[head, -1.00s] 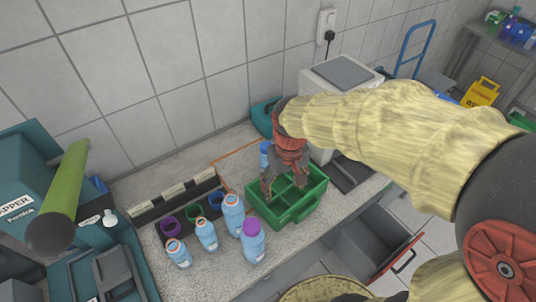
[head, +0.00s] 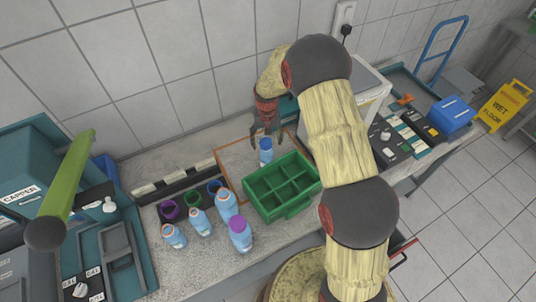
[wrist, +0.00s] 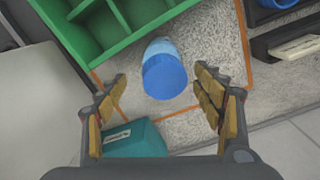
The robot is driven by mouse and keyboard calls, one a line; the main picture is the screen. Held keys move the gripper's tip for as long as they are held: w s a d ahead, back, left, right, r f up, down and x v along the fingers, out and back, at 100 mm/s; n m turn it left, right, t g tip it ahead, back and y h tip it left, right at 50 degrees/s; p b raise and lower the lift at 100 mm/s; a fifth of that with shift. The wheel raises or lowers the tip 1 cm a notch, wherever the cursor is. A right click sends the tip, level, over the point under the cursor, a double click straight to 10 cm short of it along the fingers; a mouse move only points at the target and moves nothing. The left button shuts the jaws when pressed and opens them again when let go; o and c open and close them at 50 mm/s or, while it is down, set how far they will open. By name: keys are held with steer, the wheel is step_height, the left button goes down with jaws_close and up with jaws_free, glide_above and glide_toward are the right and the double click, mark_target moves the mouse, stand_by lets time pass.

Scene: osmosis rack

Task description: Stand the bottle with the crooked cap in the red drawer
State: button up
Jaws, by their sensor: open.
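A light blue bottle with a blue cap (head: 265,150) stands inside an orange outline on the counter, behind the green crate. In the wrist view the same bottle (wrist: 163,70) shows cap first, between and beyond my fingertips. Whether its cap sits crooked I cannot tell. My gripper (head: 266,138) is open and empty, close to this bottle at its wall side. Only a red edge of the drawer (head: 401,246) shows at the right; my arm hides the rest.
The green divided crate (head: 292,209) stands right beside the bottle, its compartments empty. A black holder with coloured rings (head: 168,209) lies left. The capper machine (head: 25,185) is far left. A teal object (wrist: 135,138) lies near my left finger.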

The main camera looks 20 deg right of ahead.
mark_target(266, 153)
steer(key=shift+s+a+f, duration=0.1)
steer(key=shift+s+f, duration=0.05)
steer(key=shift+f, duration=0.25)
step_height(266, 153, down, 2)
steer(key=shift+f, duration=0.1)
steer(key=f, duration=0.5)
steer(key=shift+s+a+p, duration=0.1)
steer(key=shift+s+p, duration=0.1)
steer(key=shift+p, duration=0.15)
steer(key=shift+r, duration=0.1)
steer(key=c, duration=0.3)
steer(key=c, duration=1.4)
steer(key=shift+r, duration=0.1)
